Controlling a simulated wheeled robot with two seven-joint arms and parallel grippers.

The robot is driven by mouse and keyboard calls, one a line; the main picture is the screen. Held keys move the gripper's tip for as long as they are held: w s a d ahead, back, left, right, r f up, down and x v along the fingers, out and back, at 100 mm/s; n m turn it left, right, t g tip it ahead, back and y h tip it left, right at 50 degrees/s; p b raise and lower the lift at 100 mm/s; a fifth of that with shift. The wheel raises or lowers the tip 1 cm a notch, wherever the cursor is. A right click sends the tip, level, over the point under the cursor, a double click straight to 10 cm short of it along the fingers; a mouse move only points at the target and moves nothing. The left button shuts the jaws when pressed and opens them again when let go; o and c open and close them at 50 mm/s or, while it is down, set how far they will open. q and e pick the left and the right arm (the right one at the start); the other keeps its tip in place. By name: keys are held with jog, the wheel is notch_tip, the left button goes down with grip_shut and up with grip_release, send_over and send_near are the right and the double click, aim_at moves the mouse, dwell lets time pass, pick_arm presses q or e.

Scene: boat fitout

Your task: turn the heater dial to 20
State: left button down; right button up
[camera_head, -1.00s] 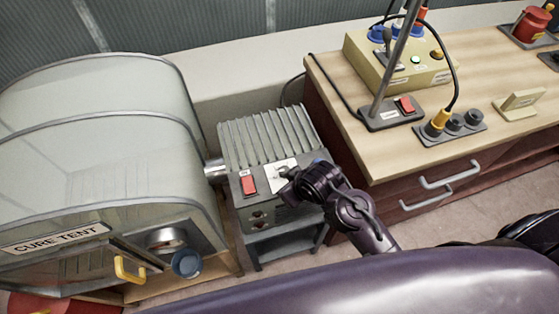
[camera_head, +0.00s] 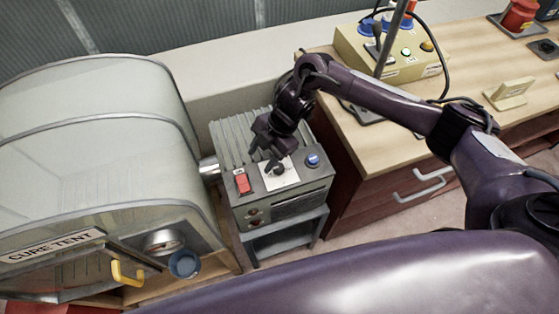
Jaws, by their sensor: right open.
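The heater (camera_head: 286,203) is a grey box with a ribbed top on a small stand. Its front panel has a red switch (camera_head: 242,183) at left, a white dial plate (camera_head: 291,179) in the middle and a blue button (camera_head: 312,160) at right. The dark dial (camera_head: 278,170) sits on the white plate, partly hidden by my gripper. The scale marks are too small to read. My right gripper (camera_head: 270,158) is open, pointing down, with its fingertips right at the dial; I cannot tell whether they touch it. My left gripper is not in view.
The cure tent (camera_head: 90,130) with a yellow handle (camera_head: 125,274) and a gauge (camera_head: 164,242) stands close on the left, joined to the heater by a short pipe (camera_head: 208,166). A wooden drawer bench (camera_head: 400,143) with a yellow control box (camera_head: 420,62) stands on the right.

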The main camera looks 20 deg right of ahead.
aim_at(278, 167)
jog(key=d+r+g+h, duration=0.1)
jog(key=d+r, duration=0.2)
jog(key=d, duration=0.4)
jog(key=shift+g, duration=0.3)
jog(key=x, duration=0.4)
jog(key=b+x, duration=0.1)
jog(key=x, duration=0.3)
jog(key=shift+w+d+f, duration=0.1)
jog(key=shift+w+d, duration=0.05)
jog(key=shift+w, duration=0.1)
jog(key=c, duration=1)
